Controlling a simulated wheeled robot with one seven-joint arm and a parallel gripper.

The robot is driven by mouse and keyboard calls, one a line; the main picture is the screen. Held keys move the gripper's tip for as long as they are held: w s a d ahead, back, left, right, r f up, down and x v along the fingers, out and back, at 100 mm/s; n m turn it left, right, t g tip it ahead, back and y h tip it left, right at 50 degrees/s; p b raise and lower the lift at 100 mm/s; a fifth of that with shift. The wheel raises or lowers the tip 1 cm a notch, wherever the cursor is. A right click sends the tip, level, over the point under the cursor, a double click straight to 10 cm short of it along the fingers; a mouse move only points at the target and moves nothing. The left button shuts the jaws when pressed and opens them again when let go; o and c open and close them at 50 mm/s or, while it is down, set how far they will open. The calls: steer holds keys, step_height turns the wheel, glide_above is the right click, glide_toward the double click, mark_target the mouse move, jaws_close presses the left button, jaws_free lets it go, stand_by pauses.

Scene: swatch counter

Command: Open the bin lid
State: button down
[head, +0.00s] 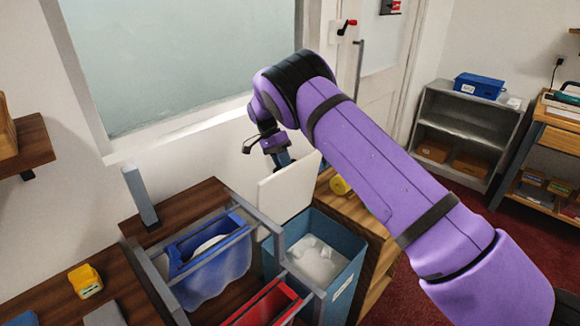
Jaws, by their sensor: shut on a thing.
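The bin (345,268) is a teal-blue box with a white label on its front, and white crumpled material (315,262) shows inside it. Its lid (287,192) is a cream-white panel standing raised and tilted at the back left of the bin, so the bin's mouth is uncovered. My gripper (283,158) is at the lid's upper edge, shut on it. The fingertips are small and partly hidden behind the lid, so the exact grip is hard to see. The lid's lower edge is partly hidden behind a grey rail.
A grey rail frame (263,222) holds a blue sling (215,262) and a red holder (268,305) left of the bin. A wooden cabinet (352,215) with a yellow roll (340,186) stands behind it. A yellow object (85,281) lies at the left. The window wall is close behind.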

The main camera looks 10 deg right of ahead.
steer(key=shift+w+a+f, duration=0.3)
steer(key=shift+a+f, duration=0.05)
steer(key=shift+f, duration=0.15)
steer(key=c, duration=1.1)
jaws_free()
steer(key=shift+w+f, duration=0.1)
steer(key=v, duration=1.1)
